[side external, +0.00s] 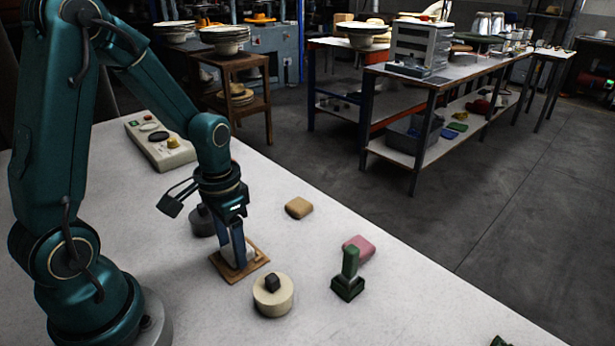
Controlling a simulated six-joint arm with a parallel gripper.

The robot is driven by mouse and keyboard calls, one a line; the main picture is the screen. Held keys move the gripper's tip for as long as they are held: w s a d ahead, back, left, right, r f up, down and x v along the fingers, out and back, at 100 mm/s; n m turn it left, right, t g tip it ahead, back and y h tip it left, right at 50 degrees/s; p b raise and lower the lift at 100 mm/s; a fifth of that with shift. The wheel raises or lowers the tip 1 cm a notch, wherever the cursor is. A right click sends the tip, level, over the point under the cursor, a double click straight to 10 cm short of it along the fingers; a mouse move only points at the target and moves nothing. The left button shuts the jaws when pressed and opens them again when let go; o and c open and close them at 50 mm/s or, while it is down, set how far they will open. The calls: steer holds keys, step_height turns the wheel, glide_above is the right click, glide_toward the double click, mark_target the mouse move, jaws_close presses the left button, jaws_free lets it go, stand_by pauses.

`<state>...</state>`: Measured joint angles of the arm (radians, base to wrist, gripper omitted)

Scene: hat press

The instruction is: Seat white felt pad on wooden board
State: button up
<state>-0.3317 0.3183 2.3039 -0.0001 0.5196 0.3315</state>
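The wooden board (257,263) is a small flat brown square on the white table, left of the picture's middle. The white felt pad (229,257) shows as a small pale shape at the board's middle, partly hidden behind my fingers. I cannot tell whether it rests flat on the board or hangs just above it. My gripper (236,260) points straight down over the board, its dark blue-grey fingertips at the pad. The near finger hides the gap, so I cannot tell whether the fingers grip the pad.
A cream round block with a dark knob (273,295) stands just in front of the board. A dark round piece (201,222) sits behind it. A green stamp-like tool (349,278), a pink block (359,248) and a tan block (299,208) lie to the right. A control box (160,145) is behind.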

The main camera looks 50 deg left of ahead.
steer(key=o, duration=0.4)
steer(key=shift+o, duration=0.2)
steer(key=shift+r, duration=2.45)
steer(key=s+d+r+t, duration=0.5)
steer(key=d+r, duration=0.2)
steer(key=r, duration=0.2)
steer(key=shift+s+r+t, duration=0.2)
steer(key=shift+r+t, duration=0.05)
steer(key=shift+t, duration=0.05)
